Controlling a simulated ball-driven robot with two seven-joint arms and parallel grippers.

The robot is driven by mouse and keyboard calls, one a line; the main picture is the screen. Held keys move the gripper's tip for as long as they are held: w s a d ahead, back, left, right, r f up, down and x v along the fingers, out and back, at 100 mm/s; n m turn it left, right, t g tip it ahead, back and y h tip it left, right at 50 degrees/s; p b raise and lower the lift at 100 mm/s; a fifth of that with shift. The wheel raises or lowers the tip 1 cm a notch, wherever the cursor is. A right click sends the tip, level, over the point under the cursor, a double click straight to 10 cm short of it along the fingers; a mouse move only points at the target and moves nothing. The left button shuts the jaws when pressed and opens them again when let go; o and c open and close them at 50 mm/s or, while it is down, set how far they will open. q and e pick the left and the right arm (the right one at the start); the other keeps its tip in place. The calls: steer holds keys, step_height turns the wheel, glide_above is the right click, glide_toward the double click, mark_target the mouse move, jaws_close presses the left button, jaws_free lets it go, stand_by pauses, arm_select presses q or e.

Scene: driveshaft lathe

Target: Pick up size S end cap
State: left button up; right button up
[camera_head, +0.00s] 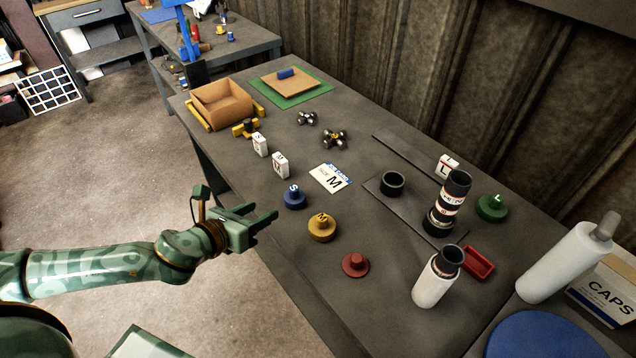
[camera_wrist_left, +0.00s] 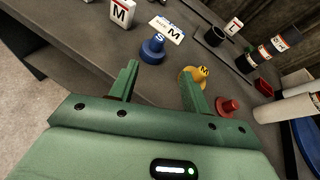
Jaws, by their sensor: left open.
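The size S end cap is the blue round cap with a white S on top (camera_head: 294,197). It sits upright on the grey workbench. It also shows in the left wrist view (camera_wrist_left: 153,49), beyond the gap between my fingers. My left gripper (camera_head: 272,222) is open and empty near the bench's front edge, to the left of and in front of the blue cap, not touching it. A yellow M cap (camera_head: 322,227) stands to the right of the blue cap. In the left wrist view it is partly behind my right-hand finger. My right gripper is not in view.
A red cap (camera_head: 355,264) lies nearer the front. A green L cap (camera_head: 491,207) stands at the right. A job card marked M (camera_head: 330,178) lies behind the blue cap. A white size block (camera_head: 280,164) stands at the left. A dark cylinder stack (camera_head: 455,190) rises at the right.

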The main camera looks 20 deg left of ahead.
mark_target(291, 192)
arm_select(q)
steer(key=w+f+b, duration=0.1)
steer(key=w, duration=0.2)
steer(key=w+d+f+m, duration=0.1)
steer(key=w, duration=0.2)
steer(key=w+d+f+m+b, duration=0.1)
steer(key=w, duration=0.2)
steer(key=shift+w+f+b, duration=0.3)
steer(key=shift+f, duration=0.1)
steer(key=shift+w+d+f, duration=0.1)
steer(key=shift+w+f, duration=0.2)
steer(key=shift+w, duration=0.3)
steer(key=b+x, duration=0.2)
steer(key=x, duration=0.2)
steer(key=shift+s, duration=0.1)
steer(key=shift+w+f, duration=0.15)
steer(key=shift+w, duration=0.1)
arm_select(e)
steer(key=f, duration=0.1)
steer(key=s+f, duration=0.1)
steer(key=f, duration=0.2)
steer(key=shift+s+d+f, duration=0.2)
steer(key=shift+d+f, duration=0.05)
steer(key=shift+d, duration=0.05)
arm_select(q)
jaws_close()
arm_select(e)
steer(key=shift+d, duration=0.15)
